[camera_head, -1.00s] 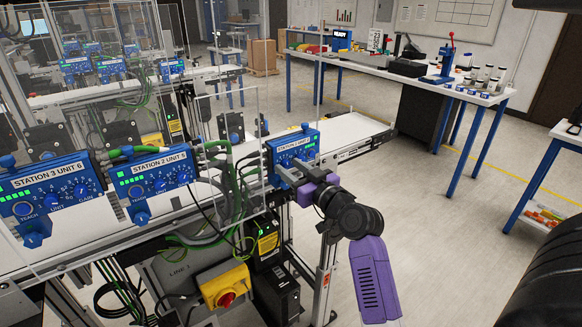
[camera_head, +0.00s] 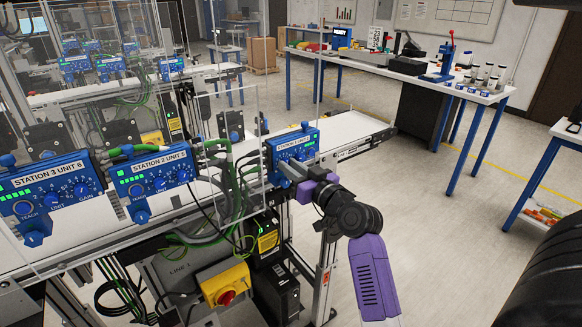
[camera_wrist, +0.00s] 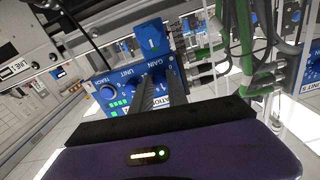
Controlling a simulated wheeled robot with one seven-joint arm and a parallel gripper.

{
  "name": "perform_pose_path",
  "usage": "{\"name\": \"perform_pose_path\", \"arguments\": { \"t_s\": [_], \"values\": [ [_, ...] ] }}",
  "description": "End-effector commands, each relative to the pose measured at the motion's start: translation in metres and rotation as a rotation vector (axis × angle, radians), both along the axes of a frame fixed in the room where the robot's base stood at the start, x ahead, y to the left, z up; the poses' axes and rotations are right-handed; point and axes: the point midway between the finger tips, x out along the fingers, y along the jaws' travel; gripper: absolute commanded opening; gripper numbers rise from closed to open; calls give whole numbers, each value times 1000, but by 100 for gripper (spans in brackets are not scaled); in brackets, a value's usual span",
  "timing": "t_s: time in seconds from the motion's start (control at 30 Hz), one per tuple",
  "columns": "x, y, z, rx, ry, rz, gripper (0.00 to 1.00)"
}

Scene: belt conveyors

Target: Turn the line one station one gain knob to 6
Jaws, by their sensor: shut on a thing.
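The line one station one box (camera_head: 305,137) is blue with a white label and sits at the right end of the near conveyor. It also shows in the wrist view (camera_wrist: 122,76), upside down, with GAIN, UNIT and TEACH labels. My gripper (camera_head: 285,168) is at the front of this box. In the wrist view my gripper (camera_wrist: 160,84) has its two grey fingers at the GAIN label, shut on the gain knob. The fingers mostly hide the knob, so its pointer and setting cannot be read.
The station 2 box (camera_head: 155,178) and station 3 box (camera_head: 48,192) stand to the left. Clear panels and green cables (camera_head: 228,165) are close beside station one. Open floor lies right.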

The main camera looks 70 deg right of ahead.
Motion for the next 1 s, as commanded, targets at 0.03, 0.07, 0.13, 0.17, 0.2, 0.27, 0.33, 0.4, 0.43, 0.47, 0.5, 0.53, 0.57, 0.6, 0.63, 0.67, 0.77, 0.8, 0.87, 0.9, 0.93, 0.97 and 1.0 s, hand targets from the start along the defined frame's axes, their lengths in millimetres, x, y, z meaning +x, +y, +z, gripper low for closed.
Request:
{"name": "perform_pose_path", "arguments": {
  "t_s": [0.03,0.07,0.13,0.17,0.2,0.27,0.33,0.4,0.43,0.47,0.5,0.53,0.57,0.6,0.63,0.67,0.77,0.8,0.87,0.9,0.93,0.97,1.0],
  "values": [
    [0,0,1,25,-14,0,0],
    [0,0,1,42,-25,0,0],
    [0,0,1,89,-52,0,0],
    [0,0,1,109,-65,0,0],
    [0,0,1,139,-83,0,0],
    [0,0,1,186,-112,0,0],
    [0,0,1,241,-147,0,0],
    [0,0,2,295,-180,0,0],
    [0,0,2,317,-193,0,0],
    [0,0,2,339,-207,0,0],
    [0,0,2,368,-225,0,0],
    [0,0,2,390,-238,0,0],
    [0,0,2,411,-251,0,0],
    [0,0,2,437,-268,0,0],
    [0,0,2,456,-280,0,0],
    [0,0,2,476,-292,0,0],
    [0,0,2,532,-326,0,0],
    [0,0,2,551,-338,0,0],
    [0,0,2,577,-354,0,0],
    [0,0,2,593,-364,0,0],
    [0,0,2,603,-370,0,0],
    [0,0,2,612,-375,0,0],
    [0,0,2,623,-384,0,0]
  ]
}}
